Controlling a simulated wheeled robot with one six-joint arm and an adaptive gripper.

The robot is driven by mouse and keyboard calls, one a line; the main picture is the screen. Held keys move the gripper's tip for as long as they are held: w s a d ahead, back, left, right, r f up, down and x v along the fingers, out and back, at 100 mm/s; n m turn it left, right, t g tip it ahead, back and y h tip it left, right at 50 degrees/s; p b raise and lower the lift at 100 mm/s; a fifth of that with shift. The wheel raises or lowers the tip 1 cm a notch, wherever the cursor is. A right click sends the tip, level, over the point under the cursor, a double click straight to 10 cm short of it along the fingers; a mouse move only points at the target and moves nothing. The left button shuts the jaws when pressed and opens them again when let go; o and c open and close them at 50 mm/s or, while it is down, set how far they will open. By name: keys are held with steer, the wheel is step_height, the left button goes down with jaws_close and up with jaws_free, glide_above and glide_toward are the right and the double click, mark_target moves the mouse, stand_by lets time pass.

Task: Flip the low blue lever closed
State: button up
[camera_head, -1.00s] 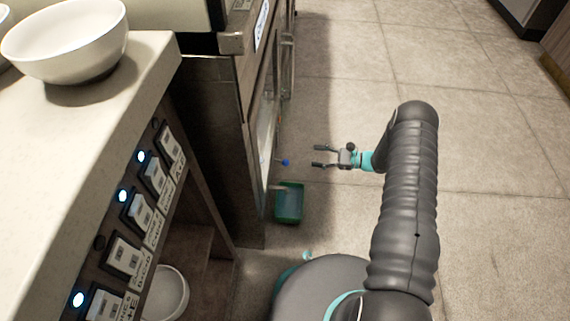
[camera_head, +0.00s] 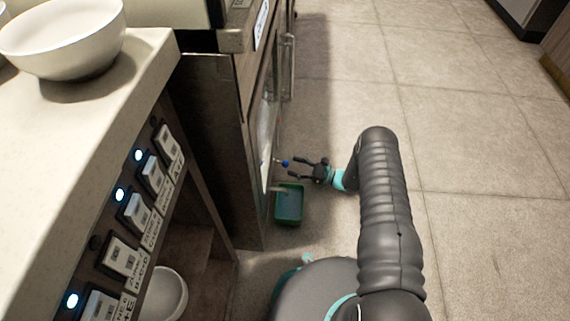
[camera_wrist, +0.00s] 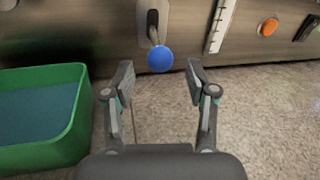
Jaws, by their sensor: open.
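The low blue lever shows in the wrist view as a round blue knob (camera_wrist: 160,59) on a short metal stem that comes out of a dark slot in the cabinet front. It also shows in the head view as a small blue dot (camera_head: 285,163) low on the cabinet. My gripper (camera_wrist: 160,80) is open and empty, its fingers apart. The knob appears between and just beyond the fingertips in the wrist view. In the head view my gripper (camera_head: 297,168) points left at the cabinet, close to the knob. I cannot tell whether they touch.
A green bin (camera_wrist: 75,125) with blue contents stands on the floor left of my gripper. An orange button (camera_wrist: 268,27) and a white ruled strip (camera_wrist: 221,28) are on the panel to the right. A counter with a white bowl (camera_head: 65,40) is at the left. The floor at right is clear.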

mark_target(285, 164)
steer(key=shift+x, duration=2.25)
jaws_close()
